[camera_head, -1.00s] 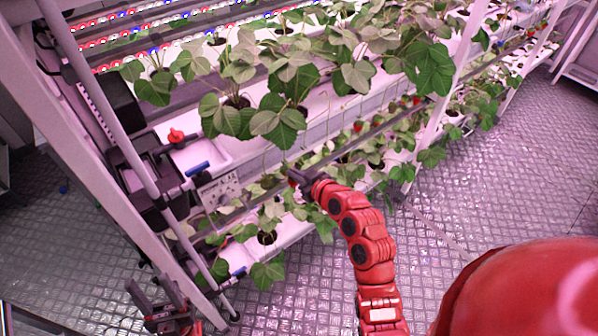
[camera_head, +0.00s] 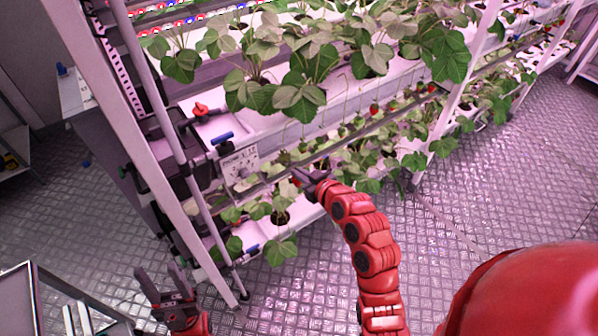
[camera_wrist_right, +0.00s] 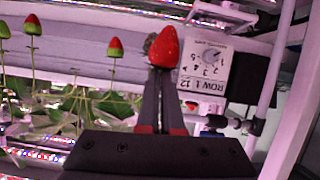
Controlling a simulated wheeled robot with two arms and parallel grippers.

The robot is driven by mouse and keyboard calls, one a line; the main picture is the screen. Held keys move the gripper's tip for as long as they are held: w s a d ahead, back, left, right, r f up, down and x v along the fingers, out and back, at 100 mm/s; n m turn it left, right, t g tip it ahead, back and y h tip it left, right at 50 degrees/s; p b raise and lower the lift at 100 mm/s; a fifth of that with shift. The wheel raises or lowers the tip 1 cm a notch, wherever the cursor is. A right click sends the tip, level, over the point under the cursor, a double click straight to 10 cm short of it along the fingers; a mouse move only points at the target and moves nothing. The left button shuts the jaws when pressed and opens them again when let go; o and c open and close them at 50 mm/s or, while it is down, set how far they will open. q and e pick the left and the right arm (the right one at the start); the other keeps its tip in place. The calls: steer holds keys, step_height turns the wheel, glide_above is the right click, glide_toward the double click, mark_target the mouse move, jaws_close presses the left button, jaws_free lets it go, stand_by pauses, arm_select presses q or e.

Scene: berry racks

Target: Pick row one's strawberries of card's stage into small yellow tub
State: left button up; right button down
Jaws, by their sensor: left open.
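A fully red strawberry (camera_wrist_right: 164,48) stands at the fingertips of my right gripper (camera_wrist_right: 160,70), whose fingers look close together on it or its stem. In the head view my right gripper (camera_head: 308,175) is at the lower shelf's edge, beside the card (camera_head: 240,163). The card (camera_wrist_right: 206,72) reads ROW 1 and has a dial; its setting is too small to read. Half-ripe strawberries, green near the cap and red at the tip, hang to the left (camera_wrist_right: 115,47), apart from the gripper. My left gripper (camera_head: 160,272) is open and empty, low at the left. No small yellow tub is recognisable.
Leafy plants (camera_head: 300,95) overhang the shelf edge. More red berries (camera_head: 374,110) hang farther right. A metal trolley or frame (camera_head: 35,300) is at the lower left. The floor to the right is free.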

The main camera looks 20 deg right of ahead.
steer(key=shift+s+d+b, duration=0.25)
steer(key=shift+s, duration=0.5)
steer(key=shift+s+d+b, duration=0.3)
steer(key=shift+s, duration=0.4)
steer(key=shift+s+d+b, duration=0.25)
steer(key=shift+s, duration=0.5)
steer(key=shift+f, duration=0.1)
